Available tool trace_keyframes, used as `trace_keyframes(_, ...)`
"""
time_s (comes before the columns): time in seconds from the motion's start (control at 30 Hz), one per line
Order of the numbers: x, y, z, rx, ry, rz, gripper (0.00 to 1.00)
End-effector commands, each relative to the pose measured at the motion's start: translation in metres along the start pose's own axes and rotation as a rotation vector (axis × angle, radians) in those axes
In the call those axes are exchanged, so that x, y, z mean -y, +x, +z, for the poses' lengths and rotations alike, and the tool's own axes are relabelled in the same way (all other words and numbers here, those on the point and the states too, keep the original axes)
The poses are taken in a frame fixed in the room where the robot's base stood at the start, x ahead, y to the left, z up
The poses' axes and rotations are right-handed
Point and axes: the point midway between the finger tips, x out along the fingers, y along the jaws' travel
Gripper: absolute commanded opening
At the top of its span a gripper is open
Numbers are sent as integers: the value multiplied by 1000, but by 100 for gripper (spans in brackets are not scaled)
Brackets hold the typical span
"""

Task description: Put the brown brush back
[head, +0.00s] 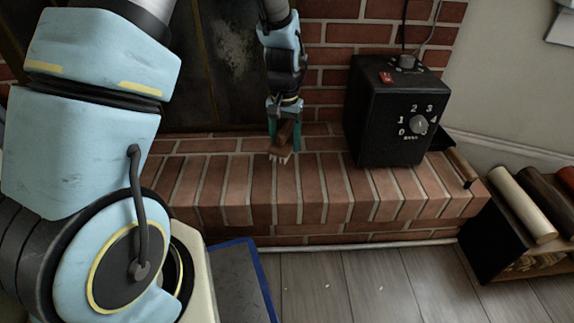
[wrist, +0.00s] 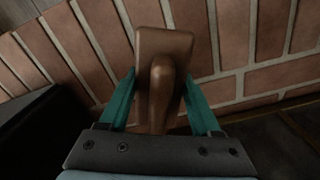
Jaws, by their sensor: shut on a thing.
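The brown brush (head: 281,150) has a brown wooden handle and pale bristles that point down in the head view. My gripper (head: 284,132) is shut on it, just above the brick hearth ledge (head: 240,180), left of the black box. In the wrist view the brush (wrist: 165,45) shows its brown back and rounded handle between the teal fingers of my gripper (wrist: 160,95). I cannot tell whether the bristles touch the bricks.
A black box (head: 385,120) with a numbered dial and red switch stands on the ledge. Right of it lies a dark pan-like tool with a wooden handle (head: 461,166). A log holder (head: 490,240) stands on the floor at right. The ledge left of the brush is clear.

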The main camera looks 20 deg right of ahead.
Motion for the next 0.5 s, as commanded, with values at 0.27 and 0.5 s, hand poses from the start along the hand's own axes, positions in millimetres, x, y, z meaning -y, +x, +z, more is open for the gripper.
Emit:
trace_keyframes(0.27,0,37,0,1,-1,0,4)
trace_keyframes(0.5,0,66,0,-1,-1,0,4)
